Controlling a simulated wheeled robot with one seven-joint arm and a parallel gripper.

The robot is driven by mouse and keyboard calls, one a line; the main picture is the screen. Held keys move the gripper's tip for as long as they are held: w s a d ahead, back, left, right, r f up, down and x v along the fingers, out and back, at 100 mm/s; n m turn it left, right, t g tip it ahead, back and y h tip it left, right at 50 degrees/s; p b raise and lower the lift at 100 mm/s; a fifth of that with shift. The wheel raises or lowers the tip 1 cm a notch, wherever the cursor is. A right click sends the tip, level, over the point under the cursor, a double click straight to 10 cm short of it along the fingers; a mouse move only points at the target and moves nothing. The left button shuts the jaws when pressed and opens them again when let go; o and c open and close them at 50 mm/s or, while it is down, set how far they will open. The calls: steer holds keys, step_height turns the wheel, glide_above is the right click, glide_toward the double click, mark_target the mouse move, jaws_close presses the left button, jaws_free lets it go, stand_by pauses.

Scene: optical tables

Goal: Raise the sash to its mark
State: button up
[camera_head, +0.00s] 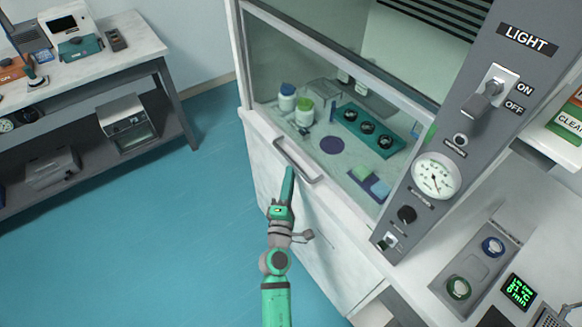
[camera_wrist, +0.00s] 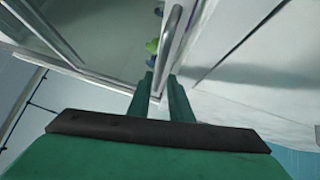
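The fume hood's glass sash (camera_head: 262,65) is down, its lower edge by the white front rail. Bottles and a green rack show behind it. A grey bar handle (camera_head: 298,166) is on the front; it crosses the top middle of the wrist view (camera_wrist: 176,38). My gripper (camera_head: 290,172) is at the handle's lower left part. In the wrist view its two green fingers (camera_wrist: 160,76) stand apart, with the handle's near end between or just beyond their tips. I cannot tell if they touch it. I cannot make out a sash mark.
A grey control panel (camera_head: 455,130) with a light switch, gauge and knob stands right of the sash. A bench (camera_head: 120,45) with instruments is at the left. The blue floor (camera_head: 150,240) between bench and hood is clear. A white counter with a small display (camera_head: 520,291) is at lower right.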

steer(key=x, duration=0.4)
steer(key=shift+w, duration=0.1)
jaws_close()
steer(key=shift+a, duration=0.2)
